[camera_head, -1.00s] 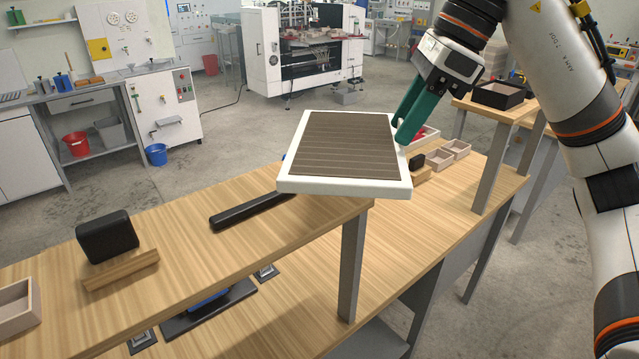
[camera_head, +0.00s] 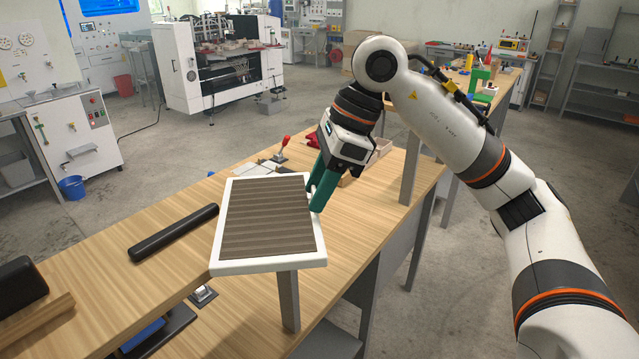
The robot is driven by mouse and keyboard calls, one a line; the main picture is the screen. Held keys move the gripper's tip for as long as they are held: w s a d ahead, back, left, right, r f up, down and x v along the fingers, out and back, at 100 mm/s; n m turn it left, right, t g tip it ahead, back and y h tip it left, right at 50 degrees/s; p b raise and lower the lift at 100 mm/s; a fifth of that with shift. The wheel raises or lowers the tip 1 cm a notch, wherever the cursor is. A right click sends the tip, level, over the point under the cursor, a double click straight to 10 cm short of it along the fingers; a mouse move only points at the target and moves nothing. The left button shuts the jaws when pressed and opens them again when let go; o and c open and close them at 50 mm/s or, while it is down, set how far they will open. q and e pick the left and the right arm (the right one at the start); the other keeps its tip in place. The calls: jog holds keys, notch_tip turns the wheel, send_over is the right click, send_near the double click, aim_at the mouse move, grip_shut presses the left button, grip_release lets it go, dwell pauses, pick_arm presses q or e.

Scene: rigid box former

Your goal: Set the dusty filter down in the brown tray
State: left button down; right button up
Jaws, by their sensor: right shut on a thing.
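The dusty filter (camera_head: 266,215) is a flat panel with a white frame and brown, grey-streaked pleats. My right gripper (camera_head: 316,200) is shut on its right edge, with green fingers, and holds it tilted, seemingly above the wooden bench. The filter hides part of the bench and the top of a bench leg below it. I cannot make out a brown tray in the head view. My left gripper is not in view.
A black block (camera_head: 20,286) stands by a wooden strip (camera_head: 38,318). A red-handled tool (camera_head: 283,147) is on the bench behind the filter.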

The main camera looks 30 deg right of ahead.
jog(key=shift+f, duration=0.1)
jog(key=o, duration=1)
